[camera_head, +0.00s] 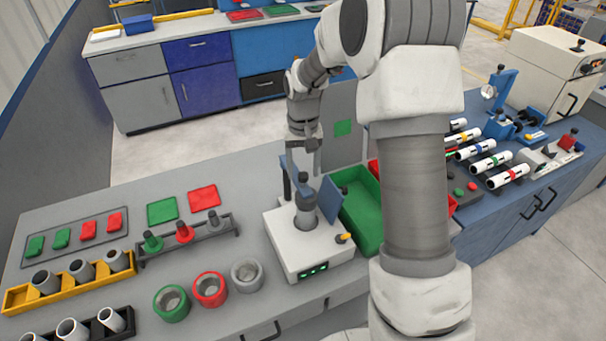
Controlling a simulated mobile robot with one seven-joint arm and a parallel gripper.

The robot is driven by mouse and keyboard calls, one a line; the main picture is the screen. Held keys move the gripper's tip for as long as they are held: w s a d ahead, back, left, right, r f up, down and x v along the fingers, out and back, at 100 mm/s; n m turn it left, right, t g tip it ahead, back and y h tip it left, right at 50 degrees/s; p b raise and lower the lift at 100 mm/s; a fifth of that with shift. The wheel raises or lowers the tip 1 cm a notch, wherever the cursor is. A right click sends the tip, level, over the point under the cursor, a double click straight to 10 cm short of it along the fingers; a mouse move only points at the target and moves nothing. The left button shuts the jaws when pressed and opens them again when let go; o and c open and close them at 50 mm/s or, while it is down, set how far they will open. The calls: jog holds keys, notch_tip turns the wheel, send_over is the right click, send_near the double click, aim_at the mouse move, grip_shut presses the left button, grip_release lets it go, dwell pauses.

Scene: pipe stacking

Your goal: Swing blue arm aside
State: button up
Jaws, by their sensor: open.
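A white box-shaped fixture (296,250) stands on the grey bench, with a grey upright cylinder (305,215) on its top. A slim blue arm (287,177) rises at the cylinder's left, and a tilted blue plate (331,199) stands at its right. I cannot tell how the two blue parts join. My gripper (301,146) is open and points down just above the blue arm's upper end. Whether it touches the arm is too small to tell.
A green bin (366,222) sits right of the fixture, partly hidden by my arm. Green, red and grey rings (210,289) lie to its left. Another blue upright device (502,90) stands on the right bench.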

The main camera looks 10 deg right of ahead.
jog(key=shift+f, duration=1.3)
grip_shut()
dwell(0.5)
